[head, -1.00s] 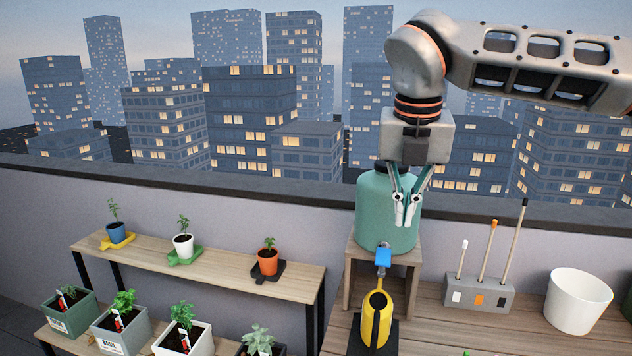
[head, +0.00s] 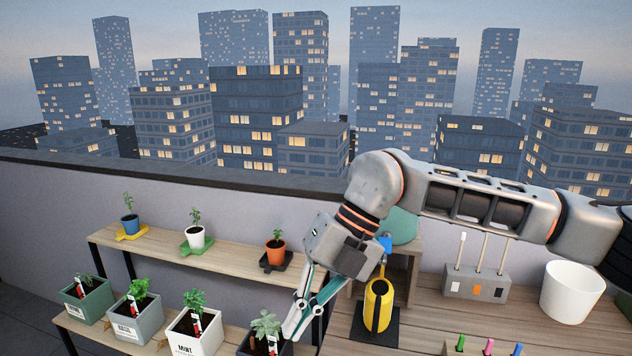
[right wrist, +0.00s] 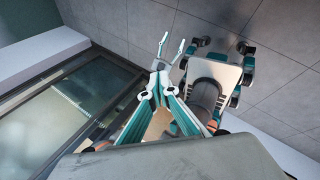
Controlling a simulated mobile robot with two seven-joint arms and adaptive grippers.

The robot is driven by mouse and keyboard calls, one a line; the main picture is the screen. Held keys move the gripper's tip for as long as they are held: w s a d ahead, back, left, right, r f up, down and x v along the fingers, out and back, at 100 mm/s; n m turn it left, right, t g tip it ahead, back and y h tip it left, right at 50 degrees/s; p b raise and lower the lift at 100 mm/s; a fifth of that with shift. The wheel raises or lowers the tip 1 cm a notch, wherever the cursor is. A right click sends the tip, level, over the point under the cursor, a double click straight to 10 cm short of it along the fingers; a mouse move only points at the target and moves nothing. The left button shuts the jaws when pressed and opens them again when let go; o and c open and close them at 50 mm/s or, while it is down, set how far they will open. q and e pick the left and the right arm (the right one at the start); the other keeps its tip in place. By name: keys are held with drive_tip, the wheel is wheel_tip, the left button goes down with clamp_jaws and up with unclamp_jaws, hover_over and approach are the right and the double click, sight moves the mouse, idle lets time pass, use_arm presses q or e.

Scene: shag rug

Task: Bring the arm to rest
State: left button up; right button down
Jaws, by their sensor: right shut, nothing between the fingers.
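My right arm crosses the head view from the right edge. Its gripper (head: 291,334) points down and to the left, low in the picture. It is shut and empty. In the head view it overlaps the right end of the plant bench and is close to the succulent pot (head: 262,338); I cannot tell the gap in depth. In the right wrist view the fingers (right wrist: 168,58) show with nothing held, over grey tiled floor and part of my base. My left gripper is not in view.
A yellow watering can (head: 378,306) stands on a dark mat beside my wrist. The teal jar (head: 403,228) is mostly hidden behind my arm. A tool holder (head: 475,285) and white pot (head: 571,291) stand at right. Potted plants fill the two-level bench (head: 160,252) at left.

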drive_tip(key=s+a+r+g+y, duration=0.35)
drive_tip(key=s+a+y, duration=0.45)
drive_tip(key=a+y, duration=0.3)
drive_tip(key=w+d+f+m+t+y, duration=0.3)
drive_tip(key=w+d+m+t+y, duration=0.2)
drive_tip(key=w+m+t, duration=0.8)
drive_tip(key=d+f+m+t+h, duration=1)
drive_tip(key=d+f+m, duration=0.1)
drive_tip(key=f+m, duration=0.4)
drive_tip(key=s+d+f+m+g+h, duration=0.2)
drive_tip(key=s+d+f, duration=0.3)
drive_tip(key=f, duration=0.4)
drive_tip(key=s+d+f+m+g+h, duration=0.2)
drive_tip(key=s+d+f+h, duration=0.2)
drive_tip(key=f, duration=0.5)
drive_tip(key=s+d+f+m+g+h, duration=0.2)
drive_tip(key=s+d+f+h, duration=0.1)
drive_tip(key=s+d+f, duration=0.5)
drive_tip(key=shift+d+f, duration=0.55)
drive_tip(key=shift+f, duration=0.3)
